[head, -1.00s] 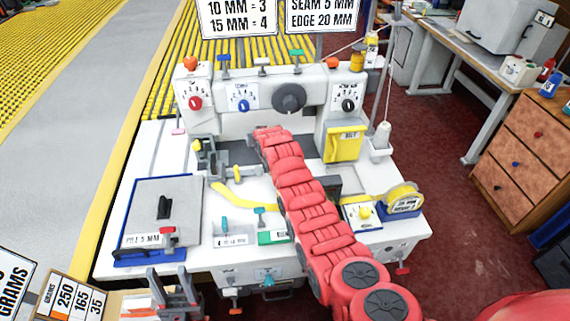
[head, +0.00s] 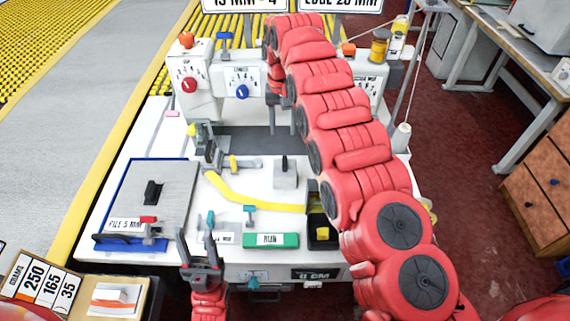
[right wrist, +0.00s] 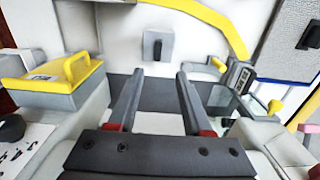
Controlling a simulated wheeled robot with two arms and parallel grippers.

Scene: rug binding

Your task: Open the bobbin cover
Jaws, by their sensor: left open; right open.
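The bobbin cover seems to be the pale plate (head: 285,178) with a small dark upright tab, on the white machine bed in the head view. In the right wrist view the grey tab (right wrist: 158,45) stands just beyond my fingertips, on a pale surface. My right gripper (head: 283,128) is open, fingers pointing down behind the plate in the head view; the right wrist view shows its spread fingers (right wrist: 158,76) with nothing between them. My left gripper (head: 198,243) is open and empty, at the front edge of the machine, away from the plate.
A yellow curved strip (head: 262,204) lies close in front of the plate. A green RUN label (head: 270,240) is at the bed's front. A yellow-lidded bin (right wrist: 55,75) stands left in the right wrist view. A grey pile plate (head: 165,195) is at left. My right arm hides the bed's right side.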

